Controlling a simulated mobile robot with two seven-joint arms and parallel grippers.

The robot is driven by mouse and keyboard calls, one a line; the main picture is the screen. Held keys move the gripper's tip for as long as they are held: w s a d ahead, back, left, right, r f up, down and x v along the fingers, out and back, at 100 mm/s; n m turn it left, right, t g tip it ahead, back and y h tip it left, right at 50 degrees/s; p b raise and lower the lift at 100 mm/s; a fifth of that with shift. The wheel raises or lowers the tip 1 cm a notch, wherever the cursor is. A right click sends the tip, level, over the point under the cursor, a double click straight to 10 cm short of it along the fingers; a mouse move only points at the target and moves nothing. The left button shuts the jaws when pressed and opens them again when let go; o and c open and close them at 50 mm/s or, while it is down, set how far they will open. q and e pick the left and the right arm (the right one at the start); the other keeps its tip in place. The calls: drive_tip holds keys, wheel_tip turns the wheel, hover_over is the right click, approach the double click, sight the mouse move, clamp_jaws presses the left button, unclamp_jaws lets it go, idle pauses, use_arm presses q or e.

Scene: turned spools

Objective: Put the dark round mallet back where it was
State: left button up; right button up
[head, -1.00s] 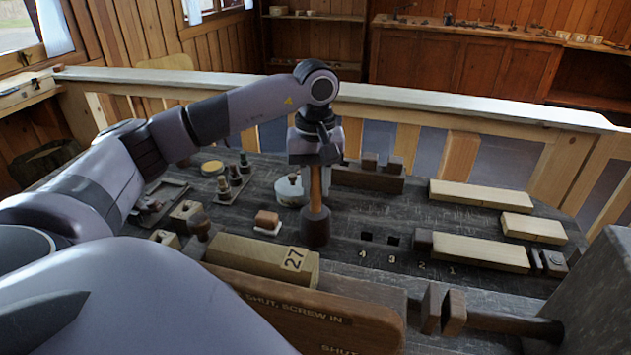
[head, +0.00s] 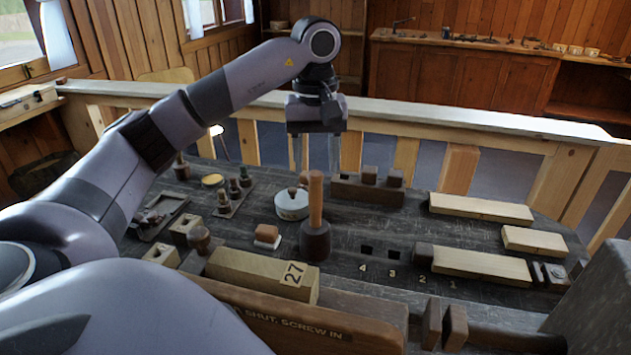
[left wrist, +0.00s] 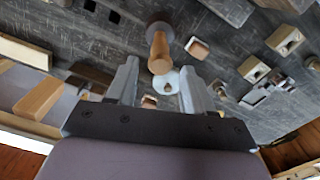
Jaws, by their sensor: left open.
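The dark round mallet (head: 315,243) stands upright on its dark head on the workbench, its lighter wooden handle pointing up. It also shows in the left wrist view (left wrist: 159,50), beyond the fingertips. My left gripper (head: 316,168) is open and empty, above and a little behind the top of the handle. In the left wrist view its two fingers (left wrist: 157,75) are spread apart, with the handle end beyond the gap between them. My right gripper is in neither view.
A round white tin (head: 291,206) stands just left of the mallet, and a reddish block on a white base (head: 267,236) is near it. A block marked 27 (head: 262,274) lies in front. A dark rack (head: 367,190) stands behind right. Numbered square holes are to the right.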

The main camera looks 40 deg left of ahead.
use_arm(q)
drive_tip(key=shift+r+p, duration=0.55)
drive_tip(key=shift+r, duration=1.25)
drive_tip(key=shift+f, duration=0.1)
